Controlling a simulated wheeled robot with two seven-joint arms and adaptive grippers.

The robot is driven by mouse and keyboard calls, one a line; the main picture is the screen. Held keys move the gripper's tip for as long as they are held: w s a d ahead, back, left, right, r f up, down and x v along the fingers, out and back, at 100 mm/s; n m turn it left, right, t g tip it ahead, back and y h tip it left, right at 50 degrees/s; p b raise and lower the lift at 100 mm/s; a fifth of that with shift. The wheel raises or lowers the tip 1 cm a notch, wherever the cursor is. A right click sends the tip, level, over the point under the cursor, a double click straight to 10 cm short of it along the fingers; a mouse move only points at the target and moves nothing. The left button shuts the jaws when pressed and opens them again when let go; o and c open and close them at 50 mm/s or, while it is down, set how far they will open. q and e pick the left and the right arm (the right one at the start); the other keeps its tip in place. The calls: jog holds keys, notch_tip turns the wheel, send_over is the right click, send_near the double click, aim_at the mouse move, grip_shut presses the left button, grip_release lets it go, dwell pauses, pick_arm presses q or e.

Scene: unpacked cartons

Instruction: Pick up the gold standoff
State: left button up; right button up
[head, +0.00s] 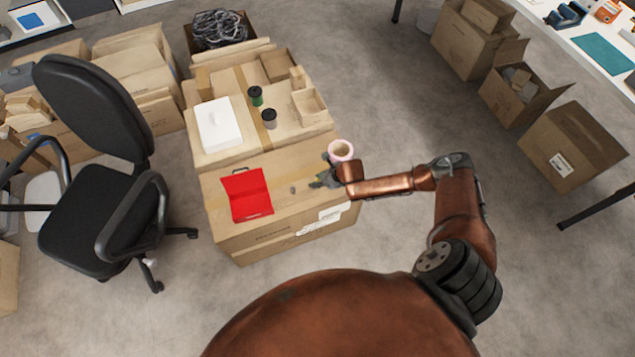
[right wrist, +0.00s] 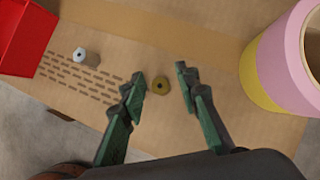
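The gold standoff (right wrist: 160,85), a small round brass-coloured piece with a hole in its top, stands on the cardboard box (head: 225,217). My right gripper (head: 319,182) is over the box top. In the right wrist view, its two fingers (right wrist: 160,79) are spread apart, with the standoff showing in the gap between their tips. Nothing is held, and I cannot tell how high the tips are above the box. In the head view I cannot make out the gold standoff near the gripper. My left gripper is not in view.
A grey standoff-like piece (right wrist: 80,55) stands to the left, beside a red tray (head: 246,194). A pink and yellow tape roll (right wrist: 275,60) stands close on the right. An office chair (head: 95,160) stands at left.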

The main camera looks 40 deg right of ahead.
grip_shut()
